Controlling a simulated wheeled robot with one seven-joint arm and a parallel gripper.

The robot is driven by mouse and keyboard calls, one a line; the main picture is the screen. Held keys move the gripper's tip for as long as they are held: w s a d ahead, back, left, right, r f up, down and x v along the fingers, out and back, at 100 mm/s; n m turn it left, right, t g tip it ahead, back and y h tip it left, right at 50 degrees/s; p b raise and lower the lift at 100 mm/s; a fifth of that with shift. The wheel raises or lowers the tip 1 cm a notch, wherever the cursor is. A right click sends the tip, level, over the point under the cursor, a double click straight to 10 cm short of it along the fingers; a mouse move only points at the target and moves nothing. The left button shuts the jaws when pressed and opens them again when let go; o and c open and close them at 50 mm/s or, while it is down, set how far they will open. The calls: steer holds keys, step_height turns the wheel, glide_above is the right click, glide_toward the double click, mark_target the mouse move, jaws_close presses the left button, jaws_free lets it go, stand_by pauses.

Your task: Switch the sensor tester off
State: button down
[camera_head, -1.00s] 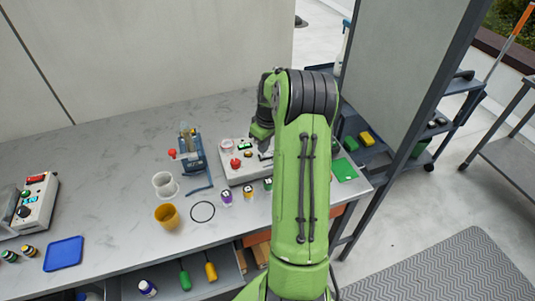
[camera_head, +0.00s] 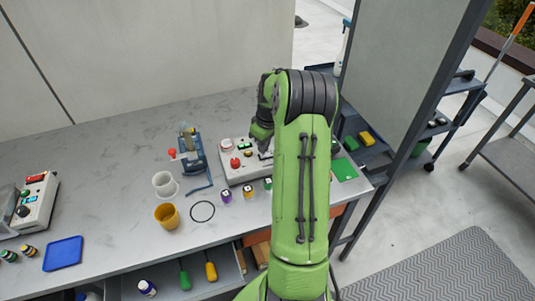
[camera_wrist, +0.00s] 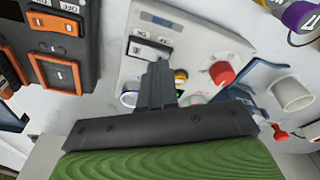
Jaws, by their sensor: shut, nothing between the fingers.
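A white control box (camera_head: 232,174) with a red knob (camera_head: 235,163) stands on the bench, partly hidden by my arm. In the wrist view the box (camera_wrist: 200,45) shows a black-and-white rocker switch panel (camera_wrist: 150,47), the red knob (camera_wrist: 222,73) and small round controls. A black and orange device (camera_wrist: 58,60) with orange switches and an OFF marking lies left of it. I cannot read which is the sensor tester. My gripper (camera_wrist: 158,68) is shut and empty, its fingertips over the white box below the rocker panel; contact cannot be told. It is mostly hidden in the head view.
A blue instrument (camera_head: 192,152) stands left of the box, with a white cup (camera_head: 163,182), a yellow cup (camera_head: 167,215) and a black ring (camera_head: 202,211) nearby. Small jars (camera_head: 226,196) line the box's front. Another control box (camera_head: 37,203) stands far left. The bench's middle left is clear.

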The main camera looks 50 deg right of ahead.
steer(key=shift+f+b, duration=0.5)
steer(key=shift+f, duration=0.3)
steer(key=shift+r, duration=0.1)
step_height(320, 180, up, 7)
steer(key=p, duration=0.5)
stand_by(0.4)
